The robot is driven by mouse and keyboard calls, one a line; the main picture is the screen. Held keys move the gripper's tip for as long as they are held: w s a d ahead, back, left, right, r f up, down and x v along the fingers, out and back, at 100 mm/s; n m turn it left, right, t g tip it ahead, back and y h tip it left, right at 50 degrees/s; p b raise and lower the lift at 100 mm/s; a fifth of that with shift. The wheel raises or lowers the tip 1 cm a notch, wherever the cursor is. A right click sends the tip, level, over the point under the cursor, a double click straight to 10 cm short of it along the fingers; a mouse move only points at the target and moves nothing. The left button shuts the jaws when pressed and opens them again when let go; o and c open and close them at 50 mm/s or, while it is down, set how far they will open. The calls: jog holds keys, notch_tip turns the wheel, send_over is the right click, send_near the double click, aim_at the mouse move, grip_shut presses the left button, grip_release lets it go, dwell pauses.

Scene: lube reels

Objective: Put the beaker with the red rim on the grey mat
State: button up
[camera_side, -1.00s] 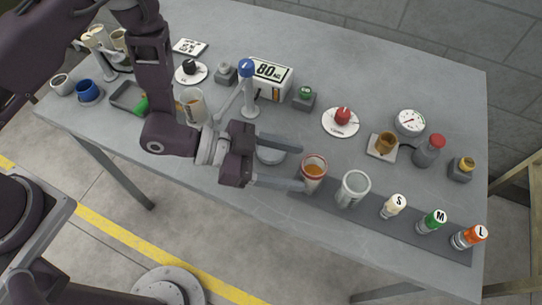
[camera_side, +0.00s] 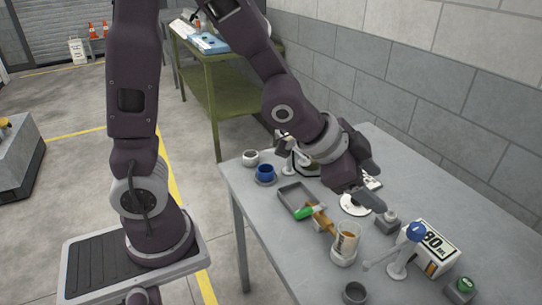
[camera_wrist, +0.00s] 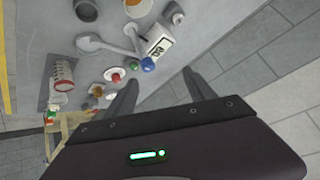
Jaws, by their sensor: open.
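The beaker with the red rim (camera_wrist: 64,70) shows small at the left of the wrist view, with red at its rim. It stands on the dark grey mat (camera_wrist: 44,88), as far as the small picture shows. Both are outside the side view. My gripper (camera_side: 380,189) is over the far part of the table in the side view. Its two fingers, in the wrist view (camera_wrist: 158,92), are apart with nothing between them. The beaker is well away from them.
A blue-topped stand (camera_side: 412,234) and a white 80 box (camera_side: 433,250) stand to the right.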

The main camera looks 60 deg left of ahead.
jog(key=s+a+r+n+g+y, duration=0.1)
jog(key=s+a+r+n+y, duration=0.3)
jog(key=s+a+r, duration=0.5)
jog(key=s+f+n+g+h, duration=0.1)
jog(key=s+n+g, duration=0.1)
jog(key=s, duration=1.1)
jog(key=shift+d+f+n, duration=0.15)
jog(key=shift+d+n, duration=0.1)
jog(key=shift+n, duration=0.55)
